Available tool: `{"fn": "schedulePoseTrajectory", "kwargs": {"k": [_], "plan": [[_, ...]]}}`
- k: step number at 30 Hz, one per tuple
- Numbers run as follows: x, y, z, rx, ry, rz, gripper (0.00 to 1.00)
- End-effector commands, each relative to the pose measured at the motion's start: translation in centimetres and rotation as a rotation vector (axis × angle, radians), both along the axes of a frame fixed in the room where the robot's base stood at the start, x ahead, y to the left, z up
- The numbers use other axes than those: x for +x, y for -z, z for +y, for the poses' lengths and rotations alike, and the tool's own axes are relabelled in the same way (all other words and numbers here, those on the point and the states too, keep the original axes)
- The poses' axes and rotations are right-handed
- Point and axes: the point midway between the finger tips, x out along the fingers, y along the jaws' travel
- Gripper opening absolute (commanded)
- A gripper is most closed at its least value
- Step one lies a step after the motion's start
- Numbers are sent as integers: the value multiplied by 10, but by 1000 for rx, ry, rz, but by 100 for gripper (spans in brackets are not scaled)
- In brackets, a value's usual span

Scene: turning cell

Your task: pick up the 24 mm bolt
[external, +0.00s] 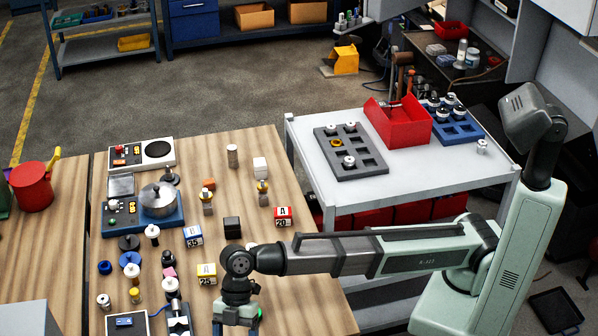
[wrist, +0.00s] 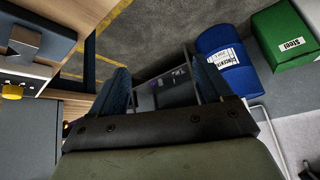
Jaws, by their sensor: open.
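Several small bolt-like and turned metal parts stand on the wooden table in the external view, among them a grey cylinder (external: 232,156), a part with a brass-coloured section (external: 263,193) and a white-topped part (external: 152,234). No size marking is readable on them, so I cannot tell which is the 24 mm bolt. My gripper (external: 237,325) is low at the bottom edge of the external view, over the table's front part, with its tips partly cut off. In the wrist view my gripper (wrist: 163,78) has its two blue fingers apart, with no part held between them.
Numbered blocks, a black cube (external: 232,227) and a pot-like metal piece on a blue base (external: 158,208) crowd the table. A grey cart (external: 310,175) behind holds a red bin (external: 400,130) and trays. The wrist view shows a blue drum (wrist: 225,62) and green box (wrist: 285,38).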

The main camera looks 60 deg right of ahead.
Motion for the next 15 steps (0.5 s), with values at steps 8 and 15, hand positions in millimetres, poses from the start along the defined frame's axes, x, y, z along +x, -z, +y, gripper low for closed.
{"fn": "schedulePoseTrajectory", "kwargs": {"k": [8,15], "plan": [[76,-59,-117,-93,143,-78,79],[117,-83,-202,-210,289,-108,79]]}}
